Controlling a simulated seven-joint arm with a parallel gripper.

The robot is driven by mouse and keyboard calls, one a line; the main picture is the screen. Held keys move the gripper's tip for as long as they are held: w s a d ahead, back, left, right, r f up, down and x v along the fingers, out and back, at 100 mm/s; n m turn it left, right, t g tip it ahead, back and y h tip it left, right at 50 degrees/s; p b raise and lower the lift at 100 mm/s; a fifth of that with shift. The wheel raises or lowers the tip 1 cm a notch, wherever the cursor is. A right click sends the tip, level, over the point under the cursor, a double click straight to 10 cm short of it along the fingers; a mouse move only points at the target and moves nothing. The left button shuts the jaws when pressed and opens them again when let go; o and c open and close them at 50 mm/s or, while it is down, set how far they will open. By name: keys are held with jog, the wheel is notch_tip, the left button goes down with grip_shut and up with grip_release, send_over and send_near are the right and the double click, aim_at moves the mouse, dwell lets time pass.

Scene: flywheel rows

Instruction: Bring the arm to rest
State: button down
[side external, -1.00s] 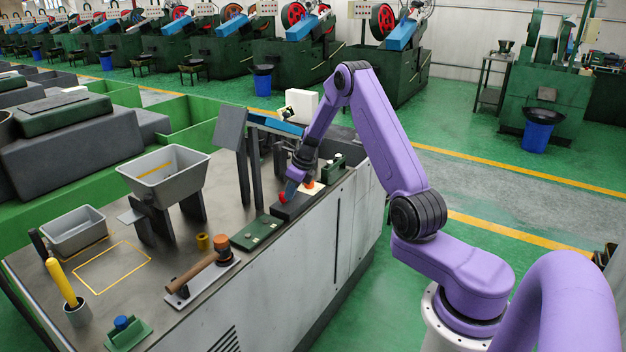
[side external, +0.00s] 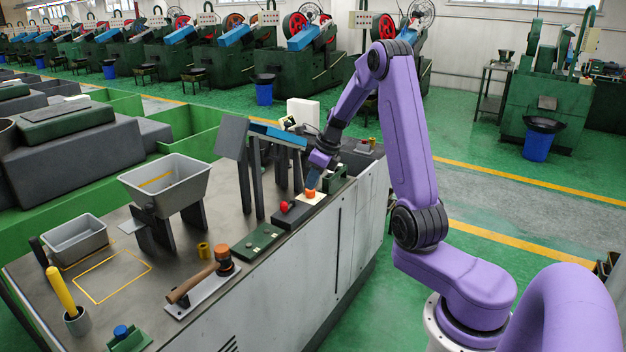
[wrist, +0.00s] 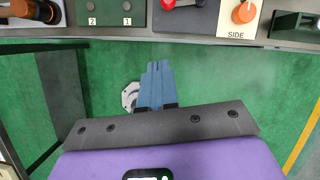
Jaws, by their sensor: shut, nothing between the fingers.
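My gripper (side external: 313,183) is at the near edge of the workbench (side external: 222,212), with purple arm links reaching in from the right. In the side view its blue fingers appear just above the orange knob (side external: 311,195); any gap is hard to judge there. In the wrist view the fingers (wrist: 156,68) are together and empty, seen against green floor. The orange knob on its plate marked SIDE (wrist: 243,12) is up and right of them, apart from the fingers in that picture. A red knob (side external: 284,206) sits on a dark block beside it.
A green plate with two buttons (side external: 257,243), a mallet (side external: 199,280), a grey hopper (side external: 165,186) and a grey tray (side external: 75,240) are along the bench. A blue chute on dark posts (side external: 277,135) stands behind my gripper.

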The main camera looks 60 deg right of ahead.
jog(key=shift+s+r, duration=0.1)
jog(key=shift+r, duration=0.05)
jog(key=s+a+r+n+g+y, duration=0.15)
jog(key=s+a+n, duration=0.25)
jog(key=a+n, duration=0.7)
jog(key=s+a+r+n+g, duration=0.1)
jog(key=s+a+r+n, duration=0.15)
jog(key=a+n, duration=0.9)
jog(key=s+a+n+h, duration=0.1)
jog(key=s+a+n, duration=0.2)
jog(key=s+n, duration=0.8)
jog(key=s+a+r+n+g+h, duration=0.1)
jog(key=s+a+n, duration=0.1)
jog(key=s+n, duration=1)
jog(key=shift+s+a, duration=0.4)
jog(key=shift+s, duration=0.55)
jog(key=shift+n, duration=0.25)
